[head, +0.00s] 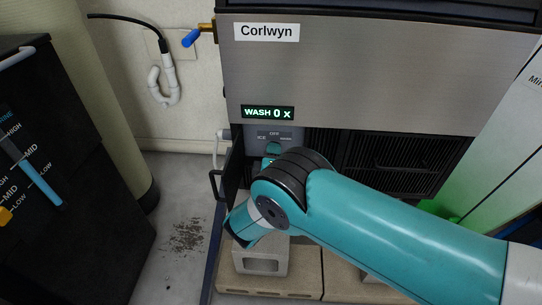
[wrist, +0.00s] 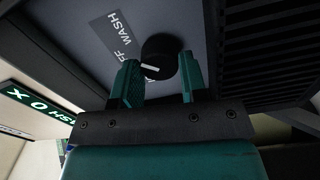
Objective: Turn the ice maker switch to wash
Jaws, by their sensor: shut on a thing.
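The ice maker (head: 350,75) is a large steel machine. Its small display (head: 268,112) reads "WASH 0 X". Its switch is a round black knob (wrist: 160,54) with a white pointer mark, on a grey panel below the display. The panel label (head: 274,135) shows ICE and OFF; in the wrist view WASH and part of OFF can be read. The mark points left in the wrist view, roughly toward OFF. My gripper (wrist: 158,66) has one teal finger on each side of the knob and is shut on it. In the head view my arm hides the knob.
A black vent grille (head: 390,163) is right of the panel. A dark handle (head: 217,184) and concrete blocks (head: 262,256) are near my arm. The floor between is clear.

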